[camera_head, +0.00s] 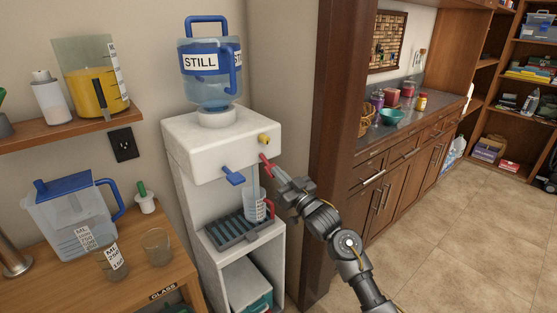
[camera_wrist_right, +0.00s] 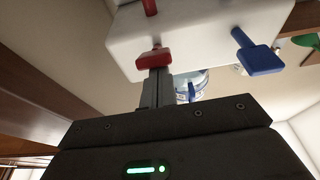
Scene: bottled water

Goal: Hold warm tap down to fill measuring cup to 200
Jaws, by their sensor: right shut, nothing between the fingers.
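The white water dispenser (camera_head: 205,148) carries a big STILL bottle (camera_head: 212,75). Its blue tap (camera_head: 233,177) is on the left and its red tap (camera_head: 266,161) on the right. My right gripper (camera_head: 278,173) is shut and empty, its fingertips at the red tap. In the right wrist view the fingers (camera_wrist_right: 158,84) meet the red tap paddle (camera_wrist_right: 154,58); the blue tap (camera_wrist_right: 257,52) is to the right. The measuring cup (camera_head: 254,204) with a red handle stands on the drip tray (camera_head: 240,229) under the red tap. Its water level is not readable. My left gripper is not visible.
A wooden table (camera_head: 190,270) at left holds a blue-lidded jug (camera_head: 75,215), a marked beaker (camera_head: 112,262) and a glass (camera_head: 157,246). A shelf (camera_head: 75,131) above holds a yellow-filled pitcher (camera_head: 92,90). A dark wooden post (camera_head: 335,130) stands right of the dispenser.

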